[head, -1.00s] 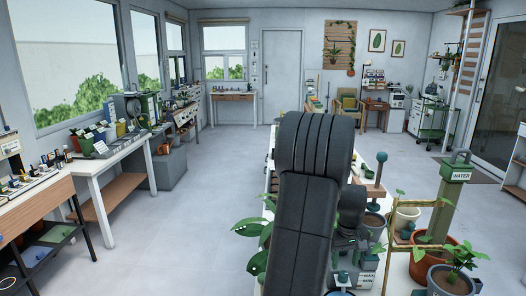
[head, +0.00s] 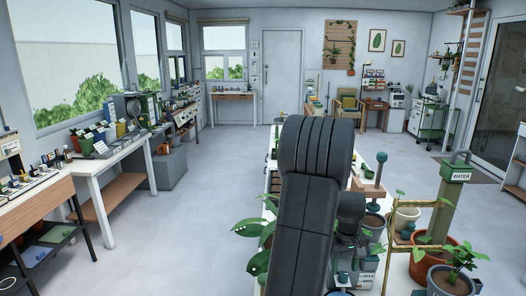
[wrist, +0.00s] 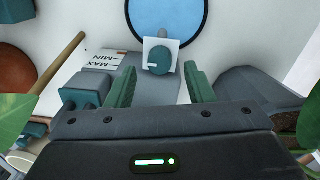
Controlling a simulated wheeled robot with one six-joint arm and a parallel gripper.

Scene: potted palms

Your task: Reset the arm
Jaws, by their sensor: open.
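My gripper (wrist: 160,90) shows in the wrist view with its two green fingers apart and nothing between them. Just beyond the fingertips is a round teal knob on a white square plate (wrist: 160,57). A grey surface marked MAX and MIN (wrist: 135,65) lies under and left of the fingers. I cannot tell whether the fingers touch anything. In the head view my dark arm stands upright in the middle and hides much of the bench behind it; the gripper's fingers cannot be made out there.
Potted plants (head: 452,278) and a green WATER post (head: 455,190) crowd the right of my arm. A blue disc (wrist: 166,20) lies beyond the knob. A side bench (head: 110,160) runs along the left windows. The floor (head: 180,225) between is clear.

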